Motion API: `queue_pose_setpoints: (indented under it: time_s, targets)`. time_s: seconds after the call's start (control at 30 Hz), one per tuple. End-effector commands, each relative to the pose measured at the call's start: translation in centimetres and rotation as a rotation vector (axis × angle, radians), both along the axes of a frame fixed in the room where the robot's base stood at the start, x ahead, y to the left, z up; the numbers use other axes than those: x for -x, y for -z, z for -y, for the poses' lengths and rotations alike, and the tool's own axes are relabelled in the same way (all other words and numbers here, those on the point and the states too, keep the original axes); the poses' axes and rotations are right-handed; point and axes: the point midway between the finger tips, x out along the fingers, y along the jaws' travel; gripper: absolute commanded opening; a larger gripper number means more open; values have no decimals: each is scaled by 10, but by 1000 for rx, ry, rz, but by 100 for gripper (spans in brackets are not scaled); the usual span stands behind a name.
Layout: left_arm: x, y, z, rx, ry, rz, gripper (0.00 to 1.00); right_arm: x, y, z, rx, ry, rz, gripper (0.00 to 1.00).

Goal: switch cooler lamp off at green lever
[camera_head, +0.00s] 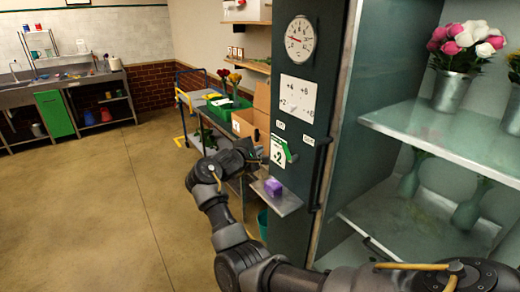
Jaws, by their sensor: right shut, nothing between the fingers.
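The green lever (287,150) is a small slanted bar on the dark front panel of the cooler (293,190), beside a white card marked "-2". My right arm comes in from the bottom right and reaches across to this panel. My right gripper (259,157) is shut and empty, just left of the card and lever. I cannot tell whether it touches the panel. The cooler lamp itself is not in view, and I cannot tell if it is lit. My left gripper is not in view.
A round dial (300,39) and a white chart (297,98) are above the lever. The open cooler holds flower buckets (451,90) on a glass shelf (440,130). Floor at left is clear.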

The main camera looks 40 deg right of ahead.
Motion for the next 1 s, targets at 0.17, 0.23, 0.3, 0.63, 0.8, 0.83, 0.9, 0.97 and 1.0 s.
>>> queue_pose_setpoints:
  time_s: [0.17,0.23,0.3,0.63,0.8,0.83,0.9,0.97,1.0]
  targets:
    - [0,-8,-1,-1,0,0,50,-15,6,33,2,3,-3,0]
    - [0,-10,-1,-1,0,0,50,-20,10,43,1,2,-4,0]
    - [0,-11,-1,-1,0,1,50,-25,13,54,2,2,-3,0]
    - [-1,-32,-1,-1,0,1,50,-8,2,68,1,1,1,0]
    - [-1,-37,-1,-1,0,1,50,1,-1,70,0,0,0,0]
    - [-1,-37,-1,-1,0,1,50,2,-2,70,1,0,0,0]
    - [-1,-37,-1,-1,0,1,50,3,-2,70,1,0,0,0]
    - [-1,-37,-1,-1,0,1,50,4,-2,70,1,0,0,0]
    - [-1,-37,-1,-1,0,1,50,4,-1,71,1,0,0,0]
